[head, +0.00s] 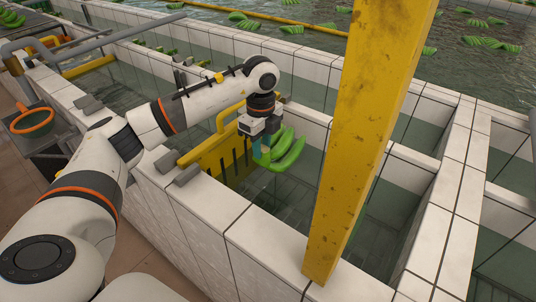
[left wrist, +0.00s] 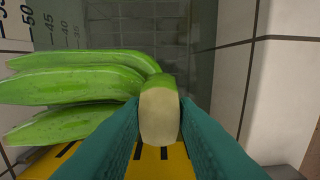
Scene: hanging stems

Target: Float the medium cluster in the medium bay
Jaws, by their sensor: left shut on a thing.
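A green banana cluster (head: 287,152) hangs from my left gripper (head: 261,156). In the left wrist view the teal fingers of that gripper (left wrist: 161,125) are shut on the pale cut stem, and the green fruits of the cluster (left wrist: 75,90) spread to the left. The cluster is over a white-tiled bay (head: 280,208), just right of a yellow slotted gate (head: 222,153). I cannot tell whether the fruit touches water, or which size this bay is. My right gripper is out of view.
A thick yellow post (head: 368,130) stands close on the right. White tiled walls (head: 255,240) edge the bays. A wall with depth marks (left wrist: 30,35) is beside the cluster. More green clusters (head: 490,42) float in the far pool.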

